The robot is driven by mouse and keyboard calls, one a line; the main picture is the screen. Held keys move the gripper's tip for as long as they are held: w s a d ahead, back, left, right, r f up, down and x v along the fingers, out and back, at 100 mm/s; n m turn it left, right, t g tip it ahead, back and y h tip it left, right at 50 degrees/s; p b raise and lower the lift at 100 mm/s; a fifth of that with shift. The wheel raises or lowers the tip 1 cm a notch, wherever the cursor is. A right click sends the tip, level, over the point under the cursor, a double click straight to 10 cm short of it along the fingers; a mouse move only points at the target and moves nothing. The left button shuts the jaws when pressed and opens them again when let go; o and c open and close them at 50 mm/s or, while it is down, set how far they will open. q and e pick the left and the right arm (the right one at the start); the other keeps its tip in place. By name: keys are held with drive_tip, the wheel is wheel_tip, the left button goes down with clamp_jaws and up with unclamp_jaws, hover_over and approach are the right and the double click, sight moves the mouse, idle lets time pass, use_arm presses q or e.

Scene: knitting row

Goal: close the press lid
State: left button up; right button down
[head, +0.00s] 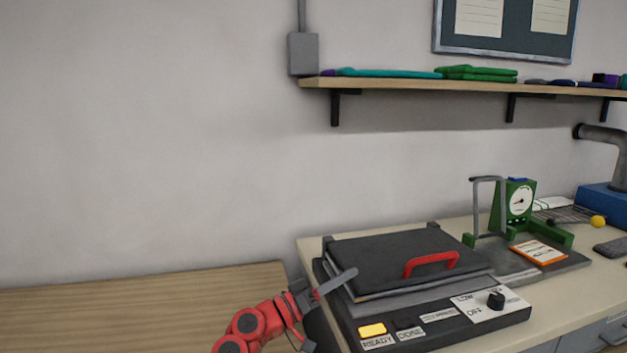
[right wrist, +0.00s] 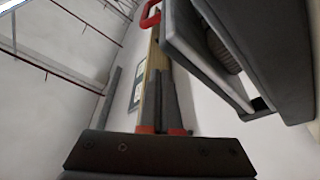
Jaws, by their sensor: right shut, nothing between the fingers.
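The press (head: 367,330) stands on the bench with a dark lid (head: 385,258) that has a red handle (head: 430,262) near its front right. My right gripper (head: 345,280) is shut and empty at the lid's left front corner, left of the handle. I cannot tell whether it touches the lid. In the right wrist view the shut fingers (right wrist: 160,100) point up the picture, with the red handle (right wrist: 151,14) beyond their tips. My left gripper is not in view.
The press front has a lit yellow READY light (head: 372,330) and a black knob (head: 496,299). A green dial gauge (head: 517,203) stands behind at the right. A shelf (head: 420,85) with folded knits hangs above. The wooden table (head: 140,300) at left is clear.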

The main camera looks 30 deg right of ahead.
drive_tip(key=shift+s+f+b, duration=0.1)
drive_tip(key=shift+f+b, duration=0.35)
drive_tip(key=shift+f, duration=0.75)
